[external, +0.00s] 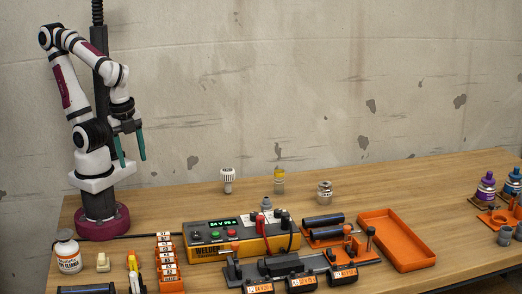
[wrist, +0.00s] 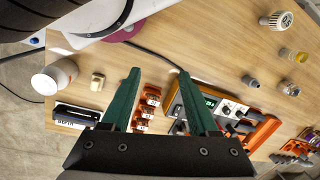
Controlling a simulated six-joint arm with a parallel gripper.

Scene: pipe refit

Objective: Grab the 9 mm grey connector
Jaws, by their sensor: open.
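My gripper (external: 132,160) is open and empty, raised above the left side of the table with its green fingers pointing down. In the wrist view its fingers (wrist: 158,74) stand apart with nothing between them. A small grey fitting (external: 266,203) stands on the table behind the welder; it also shows in the wrist view (wrist: 250,81), right of my fingers. More grey fittings (external: 505,236) lie at the far right edge of the external view. No 9 mm marking is readable, so I cannot tell which is the 9 mm connector.
A yellow-black welder (external: 230,236) stands mid-table. Left of it are an orange labelled rack (external: 167,262) and a white bottle (external: 67,252). Behind it stand a white ribbed piece (external: 227,181), a yellow-topped container (external: 279,181) and a labelled jar (external: 324,193). An orange tray (external: 424,263) lies right.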

